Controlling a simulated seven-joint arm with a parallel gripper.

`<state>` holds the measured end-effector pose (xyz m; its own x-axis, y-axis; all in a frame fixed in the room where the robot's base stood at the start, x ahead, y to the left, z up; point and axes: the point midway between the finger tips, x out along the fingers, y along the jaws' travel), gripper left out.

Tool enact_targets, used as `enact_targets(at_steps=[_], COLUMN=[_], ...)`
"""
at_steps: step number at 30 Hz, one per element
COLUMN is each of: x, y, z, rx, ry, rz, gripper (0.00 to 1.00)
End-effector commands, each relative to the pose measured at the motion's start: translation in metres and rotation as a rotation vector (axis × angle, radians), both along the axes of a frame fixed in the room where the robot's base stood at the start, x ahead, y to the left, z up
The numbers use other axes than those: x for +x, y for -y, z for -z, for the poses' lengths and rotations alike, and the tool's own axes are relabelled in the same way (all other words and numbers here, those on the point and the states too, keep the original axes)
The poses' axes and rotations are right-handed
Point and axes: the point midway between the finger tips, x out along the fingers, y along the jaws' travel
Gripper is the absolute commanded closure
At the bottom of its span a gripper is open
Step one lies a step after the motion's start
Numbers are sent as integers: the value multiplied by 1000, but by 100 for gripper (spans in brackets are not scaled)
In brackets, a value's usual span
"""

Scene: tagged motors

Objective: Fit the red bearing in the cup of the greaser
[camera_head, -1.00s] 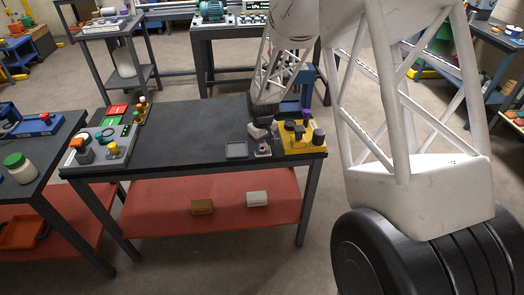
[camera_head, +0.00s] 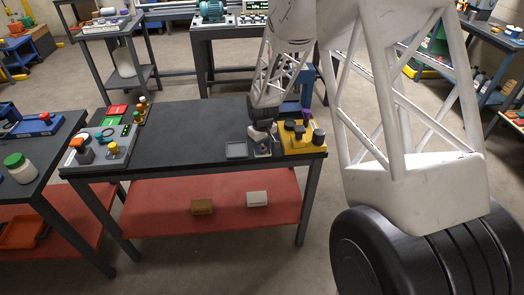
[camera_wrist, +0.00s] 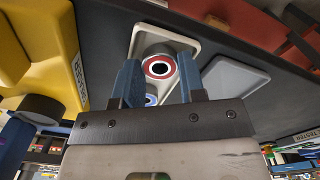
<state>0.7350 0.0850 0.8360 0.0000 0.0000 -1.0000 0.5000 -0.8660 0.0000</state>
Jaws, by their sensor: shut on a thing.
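The red bearing (camera_wrist: 158,68), a red ring with a pale inner ring and a dark centre, shows between my fingertips in the wrist view. My gripper (camera_wrist: 158,73) has blue fingers on either side of it and is shut on it; the exact contact is hard to see. In the head view my gripper (camera_head: 262,137) is low over this base (camera_head: 262,152), and the bearing is too small to make out.
A yellow fixture (camera_head: 300,143) with dark knobs stands close on the right in the head view. A flat grey tray (camera_head: 236,150) lies on the left. A blue-ringed part (camera_wrist: 152,99) shows partly behind the gripper body. The middle of the dark bench (camera_head: 185,130) is clear.

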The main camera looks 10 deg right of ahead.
Motion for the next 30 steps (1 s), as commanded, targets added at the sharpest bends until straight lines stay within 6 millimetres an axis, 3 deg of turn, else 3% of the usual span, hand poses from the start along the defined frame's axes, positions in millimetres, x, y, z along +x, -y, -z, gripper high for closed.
enact_targets(at_steps=[30], x=[0], y=[0], z=[-25], rx=[0], ry=[1], rz=[0], gripper=[80])
